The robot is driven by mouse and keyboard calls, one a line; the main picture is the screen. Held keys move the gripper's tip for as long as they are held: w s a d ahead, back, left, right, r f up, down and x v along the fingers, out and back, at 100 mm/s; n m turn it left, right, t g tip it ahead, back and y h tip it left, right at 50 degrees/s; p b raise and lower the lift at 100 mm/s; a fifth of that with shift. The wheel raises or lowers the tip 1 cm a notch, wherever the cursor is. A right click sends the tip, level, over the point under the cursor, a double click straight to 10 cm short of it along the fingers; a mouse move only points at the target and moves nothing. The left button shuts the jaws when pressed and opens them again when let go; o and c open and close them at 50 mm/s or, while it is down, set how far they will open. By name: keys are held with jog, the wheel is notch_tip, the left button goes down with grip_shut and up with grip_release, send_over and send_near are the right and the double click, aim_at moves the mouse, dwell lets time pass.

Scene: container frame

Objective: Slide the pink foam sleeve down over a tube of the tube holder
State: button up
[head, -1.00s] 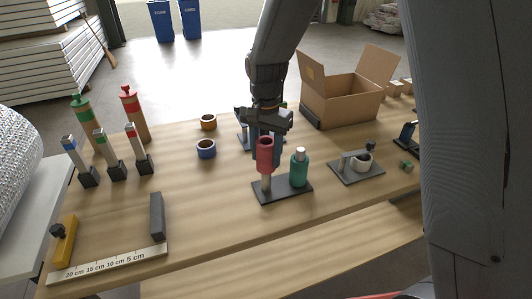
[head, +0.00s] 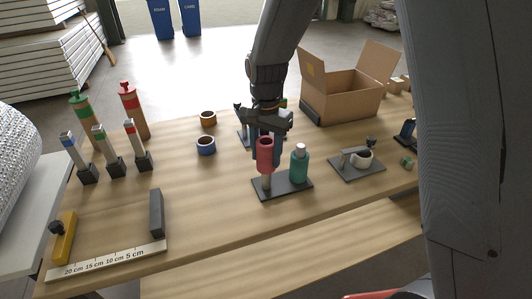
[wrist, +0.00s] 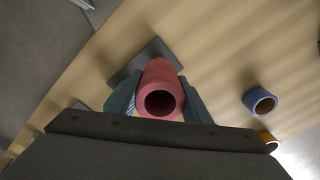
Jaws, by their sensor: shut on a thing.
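The pink foam sleeve (head: 264,155) is upright in the head view, held by my gripper (head: 265,150), which is shut on it. The tube holder (head: 283,186) is a dark plate with two tubes. The bare left tube (head: 266,182) shows just below the sleeve; whether the sleeve's lower end is around its top I cannot tell. The right tube carries a green sleeve (head: 300,164) with a pale top showing. In the wrist view the pink sleeve (wrist: 162,92) sits between both fingers, its open end facing the camera; the tube is hidden there.
A blue ring (head: 206,146) and an orange ring (head: 208,118) lie to the left. A tape dispenser (head: 357,164) stands to the right, and a cardboard box (head: 343,98) behind. A ruler strip (head: 105,261) lies front left. The table's front middle is clear.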

aim_at(266, 174)
jog(key=shift+f+b, duration=1.7)
jog(key=shift+f, duration=2.25)
dwell(1.9)
jog(key=o, duration=1.1)
jog(key=shift+o, duration=0.4)
jog(key=o, duration=0.5)
jog(key=shift+c, duration=0.2)
jog(key=shift+r, duration=0.1)
jog(key=shift+r+p, duration=2.8)
jog(key=shift+r, duration=0.6)
